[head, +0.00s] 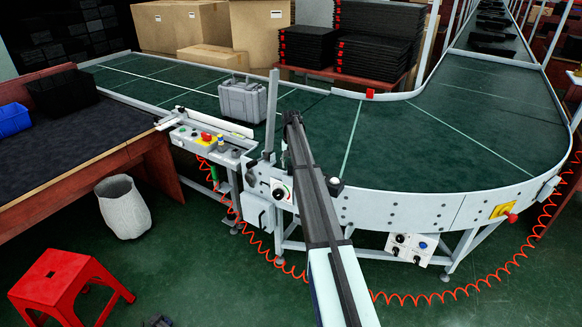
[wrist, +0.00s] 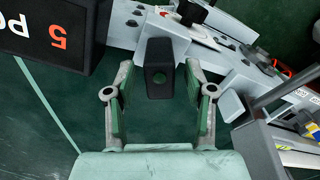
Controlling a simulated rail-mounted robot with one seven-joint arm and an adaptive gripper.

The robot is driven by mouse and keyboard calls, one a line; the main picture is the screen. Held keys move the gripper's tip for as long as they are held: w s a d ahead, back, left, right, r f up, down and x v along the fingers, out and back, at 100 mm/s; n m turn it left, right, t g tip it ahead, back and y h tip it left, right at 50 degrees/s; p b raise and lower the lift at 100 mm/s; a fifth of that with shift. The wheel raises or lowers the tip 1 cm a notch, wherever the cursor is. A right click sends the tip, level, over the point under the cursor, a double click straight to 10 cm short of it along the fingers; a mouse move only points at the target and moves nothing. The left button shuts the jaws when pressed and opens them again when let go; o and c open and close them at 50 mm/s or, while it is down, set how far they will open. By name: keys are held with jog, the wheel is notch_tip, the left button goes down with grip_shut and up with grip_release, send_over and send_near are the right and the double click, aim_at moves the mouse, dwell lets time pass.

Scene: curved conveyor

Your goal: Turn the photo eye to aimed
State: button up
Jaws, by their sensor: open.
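In the wrist view a dark block with a round green spot (wrist: 160,68), which looks like the photo eye, stands on a grey bracket at the conveyor's edge. My gripper (wrist: 160,78) is open, with one finger on each side of the block. A gap shows between each finger and the block, so I see no clear contact. In the head view my arm covers this spot, and I cannot make out the block or the fingertips there. Which way the photo eye is aimed cannot be told.
A white dial with a black knob (head: 280,191) sits on the conveyor side near my arm. A grey post (head: 272,110) rises just left of it. A control box (head: 205,140) stands left.

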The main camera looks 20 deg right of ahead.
jog(key=shift+f, duration=1.3)
grip_shut()
jog(key=shift+f+m+b, duration=0.1)
jog(key=shift+m+b, duration=0.2)
jog(key=shift+m, duration=0.5)
jog(key=shift+m+b, duration=0.4)
jog(key=shift+m, duration=1.2)
